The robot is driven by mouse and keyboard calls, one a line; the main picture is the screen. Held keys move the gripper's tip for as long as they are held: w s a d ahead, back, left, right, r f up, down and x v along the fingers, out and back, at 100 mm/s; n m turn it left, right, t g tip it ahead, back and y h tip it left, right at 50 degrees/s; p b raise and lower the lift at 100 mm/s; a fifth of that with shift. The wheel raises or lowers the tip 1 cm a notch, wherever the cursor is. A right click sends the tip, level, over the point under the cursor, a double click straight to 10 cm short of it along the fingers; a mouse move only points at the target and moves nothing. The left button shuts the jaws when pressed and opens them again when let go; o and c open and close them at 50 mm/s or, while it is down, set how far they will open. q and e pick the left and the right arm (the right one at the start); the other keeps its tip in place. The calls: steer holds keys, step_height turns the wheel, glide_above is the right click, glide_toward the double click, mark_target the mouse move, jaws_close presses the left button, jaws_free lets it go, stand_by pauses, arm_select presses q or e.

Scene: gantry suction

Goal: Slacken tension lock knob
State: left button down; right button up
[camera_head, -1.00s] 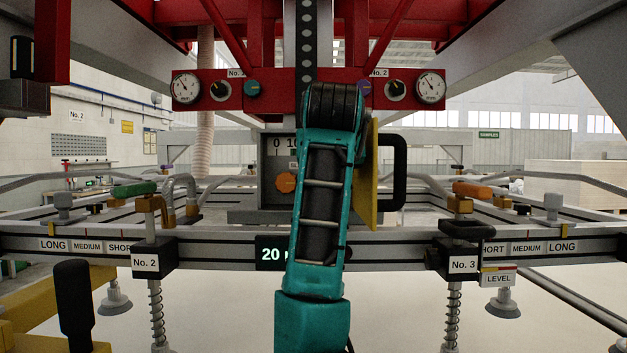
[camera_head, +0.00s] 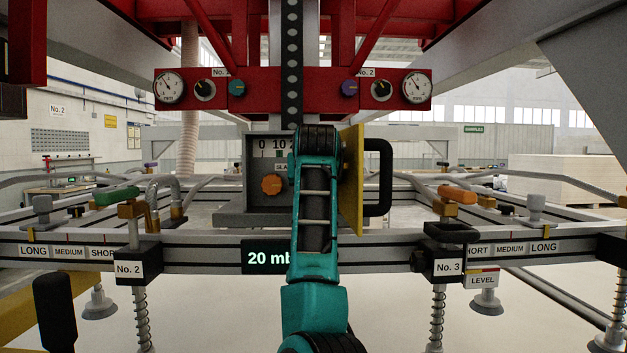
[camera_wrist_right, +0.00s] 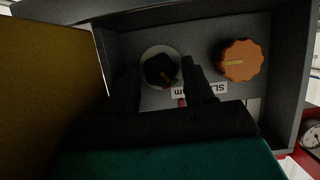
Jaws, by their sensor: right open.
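The grey tension box (camera_head: 228,218) stands on the gantry beam, with a scale along its top and an orange knob (camera_head: 271,185) on its face. My teal right arm covers the box's right part in the head view. The right wrist view shows the orange knob (camera_wrist_right: 240,60) at the right and a dark round knob (camera_wrist_right: 160,71) in a pale ring. My right gripper (camera_wrist_right: 162,66) is open, its two black fingers on either side of the dark knob; contact cannot be told. An upside-down label (camera_wrist_right: 198,90) sits beside the right finger. My left gripper is out of view.
A yellow panel (camera_head: 351,185) with a black handle (camera_head: 379,178) stands just right of my arm; it fills the wrist view's left side (camera_wrist_right: 50,80). A red gauge bar (camera_head: 322,88) is above. The beam (camera_head: 200,250) with labelled blocks runs across below.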

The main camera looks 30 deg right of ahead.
steer(key=shift+w+d+f, duration=0.1)
steer(key=shift+w, duration=0.05)
steer(key=c, duration=0.8)
steer(key=shift+n+g+h, duration=0.3)
steer(key=shift+n+h, duration=0.3)
steer(key=shift+n, duration=0.5)
steer(key=shift+w+n+g+h, duration=0.15)
steer(key=shift+n+g+h, duration=0.15)
steer(key=shift+n+h, duration=0.8)
steer(key=shift+a+n, duration=0.2)
steer(key=shift+n, duration=0.2)
